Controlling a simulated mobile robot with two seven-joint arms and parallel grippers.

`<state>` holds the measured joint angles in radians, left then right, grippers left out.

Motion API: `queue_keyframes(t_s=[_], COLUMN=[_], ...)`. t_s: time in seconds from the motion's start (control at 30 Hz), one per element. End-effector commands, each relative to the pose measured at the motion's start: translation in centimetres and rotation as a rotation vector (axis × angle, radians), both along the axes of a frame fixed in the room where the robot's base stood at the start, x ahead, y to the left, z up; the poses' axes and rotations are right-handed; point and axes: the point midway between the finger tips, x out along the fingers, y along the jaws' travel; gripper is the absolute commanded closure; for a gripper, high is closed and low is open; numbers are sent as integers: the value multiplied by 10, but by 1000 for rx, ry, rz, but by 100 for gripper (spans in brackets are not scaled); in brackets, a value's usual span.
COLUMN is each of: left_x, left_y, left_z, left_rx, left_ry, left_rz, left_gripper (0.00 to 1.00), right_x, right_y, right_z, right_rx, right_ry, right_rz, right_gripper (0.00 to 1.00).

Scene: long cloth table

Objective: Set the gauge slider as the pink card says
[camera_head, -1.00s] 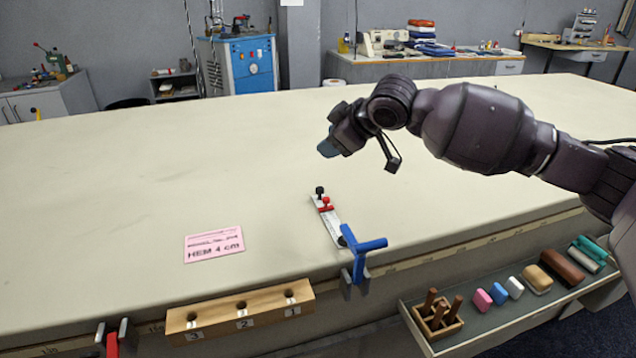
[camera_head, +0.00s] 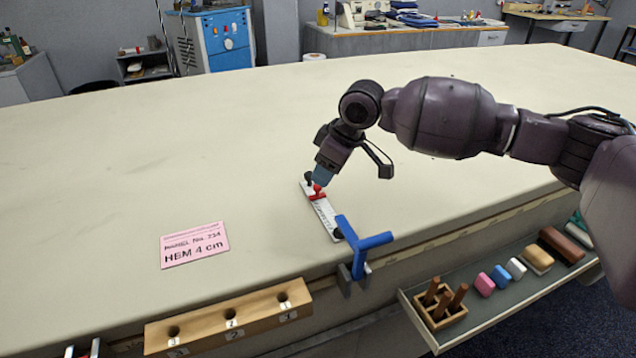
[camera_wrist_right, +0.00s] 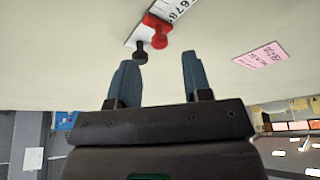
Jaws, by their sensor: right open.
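The pink card (camera_head: 195,245) lies flat on the table and reads "HEM 4 cm"; it also shows in the right wrist view (camera_wrist_right: 262,55). The gauge (camera_head: 323,214) is a white ruler with a red slider (camera_head: 318,190) near its far end and a black knob (camera_head: 309,178) at that end. In the right wrist view, the red slider (camera_wrist_right: 158,30) and black knob (camera_wrist_right: 140,53) are just beyond the fingertips. My right gripper (camera_wrist_right: 158,60) is open and empty, with its blue fingers close to the slider. My left gripper is not visible.
A blue clamp-like handle (camera_head: 362,240) stands at the gauge's near end, on the table edge. A wooden block with numbered holes (camera_head: 230,318) is at the front edge. A tray (camera_head: 415,322) with several chalks hangs lower right.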

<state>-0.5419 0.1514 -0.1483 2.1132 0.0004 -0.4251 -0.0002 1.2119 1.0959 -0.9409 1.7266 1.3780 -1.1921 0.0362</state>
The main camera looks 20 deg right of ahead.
Motion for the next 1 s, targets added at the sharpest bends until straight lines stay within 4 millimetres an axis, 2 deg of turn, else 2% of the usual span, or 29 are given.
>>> queue_keyframes(t_s=[0.03,0.23,0.67,0.7,1.0], left_x=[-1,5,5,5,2], left_y=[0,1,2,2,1], left_z=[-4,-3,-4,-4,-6], left_rx=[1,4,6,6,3], left_ry=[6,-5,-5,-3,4], left_rz=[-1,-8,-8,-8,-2], left_gripper=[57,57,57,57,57], right_x=[2,9,11,11,11], right_y=[3,10,12,12,12], right_z=[-12,-31,-37,-37,-37], right_rx=[2,1,1,1,1], right_ry=[5,1,-3,-3,-2], right_rz=[1,2,1,1,1], right_gripper=[55,55,55,57,100])
